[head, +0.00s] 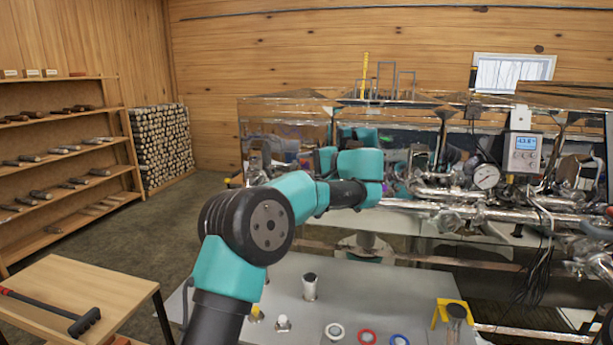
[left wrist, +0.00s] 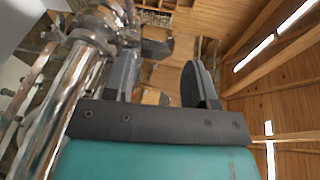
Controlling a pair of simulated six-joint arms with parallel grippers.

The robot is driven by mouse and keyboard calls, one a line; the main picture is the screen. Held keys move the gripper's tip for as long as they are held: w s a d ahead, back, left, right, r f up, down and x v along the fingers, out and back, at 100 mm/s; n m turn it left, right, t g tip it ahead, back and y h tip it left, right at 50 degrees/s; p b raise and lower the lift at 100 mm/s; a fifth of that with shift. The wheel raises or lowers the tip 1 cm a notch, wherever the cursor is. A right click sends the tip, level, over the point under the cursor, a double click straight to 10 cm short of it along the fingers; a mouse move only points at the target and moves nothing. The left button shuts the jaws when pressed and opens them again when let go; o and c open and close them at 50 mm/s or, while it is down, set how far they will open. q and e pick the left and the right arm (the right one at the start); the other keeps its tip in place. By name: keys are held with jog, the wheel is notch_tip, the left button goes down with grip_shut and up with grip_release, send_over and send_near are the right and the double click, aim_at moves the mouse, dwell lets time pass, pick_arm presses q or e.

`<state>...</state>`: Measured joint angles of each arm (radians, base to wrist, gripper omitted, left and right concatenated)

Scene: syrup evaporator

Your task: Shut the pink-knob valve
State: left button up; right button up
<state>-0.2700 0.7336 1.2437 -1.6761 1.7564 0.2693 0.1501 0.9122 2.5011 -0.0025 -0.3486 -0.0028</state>
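My left arm reaches from the bottom of the head view to the shiny evaporator (head: 285,108), and its wrist is at the pipework's left end. The fingertips cannot be made out there. In the left wrist view my left gripper (left wrist: 162,75) is open, its two dark fingers apart, with nothing clearly held between them. A shiny metal pipe with a fitting (left wrist: 72,88) runs close along the left finger. I cannot make out a pink knob in either view; it may be hidden behind my arm. My right gripper is not in view.
Metal pipes (head: 510,214), a round gauge (head: 486,176) and a grey meter (head: 523,153) are right of my wrist. A metal cup (head: 309,287) and coloured rings (head: 367,337) are on the grey table (head: 375,290).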

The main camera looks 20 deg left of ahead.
pick_arm(q)
jog(key=s+d, duration=0.3)
jog(key=s, duration=0.4)
jog(key=shift+s+r, duration=0.15)
jog(key=shift+s, duration=0.2)
jog(key=shift+d, duration=0.1)
jog(key=shift+c, duration=0.4)
